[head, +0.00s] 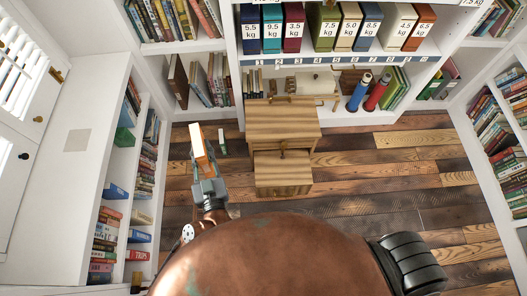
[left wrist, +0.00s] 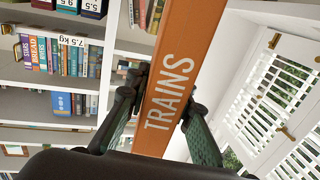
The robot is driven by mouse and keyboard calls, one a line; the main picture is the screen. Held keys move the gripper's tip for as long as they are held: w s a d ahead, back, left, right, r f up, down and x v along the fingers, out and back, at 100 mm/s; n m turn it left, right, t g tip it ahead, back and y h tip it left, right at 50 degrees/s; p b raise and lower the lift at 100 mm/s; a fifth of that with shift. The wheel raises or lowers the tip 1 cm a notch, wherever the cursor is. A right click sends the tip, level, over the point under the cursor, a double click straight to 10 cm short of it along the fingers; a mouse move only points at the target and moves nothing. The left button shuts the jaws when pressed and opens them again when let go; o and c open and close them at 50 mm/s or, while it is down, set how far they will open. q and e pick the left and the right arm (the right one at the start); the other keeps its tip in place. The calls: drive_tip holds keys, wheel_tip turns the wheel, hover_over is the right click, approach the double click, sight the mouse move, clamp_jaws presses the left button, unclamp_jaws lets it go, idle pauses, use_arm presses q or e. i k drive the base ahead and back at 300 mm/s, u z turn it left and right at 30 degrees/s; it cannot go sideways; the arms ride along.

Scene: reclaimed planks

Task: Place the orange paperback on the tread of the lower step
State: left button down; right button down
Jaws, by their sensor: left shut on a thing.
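The orange paperback (head: 198,147) is held upright in my left gripper (head: 206,174), left of the wooden steps in the head view. In the left wrist view the orange spine (left wrist: 172,80) with white letters "TRAINS" stands between the two fingers of my left gripper (left wrist: 163,108), which are shut on it. The wooden steps have an upper step (head: 270,118) at the back and a lower step (head: 283,172) in front. The lower tread looks clear, with a small dark detail at its back edge. My right gripper is not in view.
A small green item (head: 222,141) stands between the book and the steps. Behind the steps is a shelf (head: 350,62) with weight-labelled binders above and blue and red bottles (head: 359,92) below. White bookcases line both sides. Plank floor (head: 360,185) is open right of the steps.

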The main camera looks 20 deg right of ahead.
sight(278, 172)
drive_tip(key=z, duration=2.55)
drive_tip(key=i, duration=3.1)
drive_tip(key=u, duration=3.45)
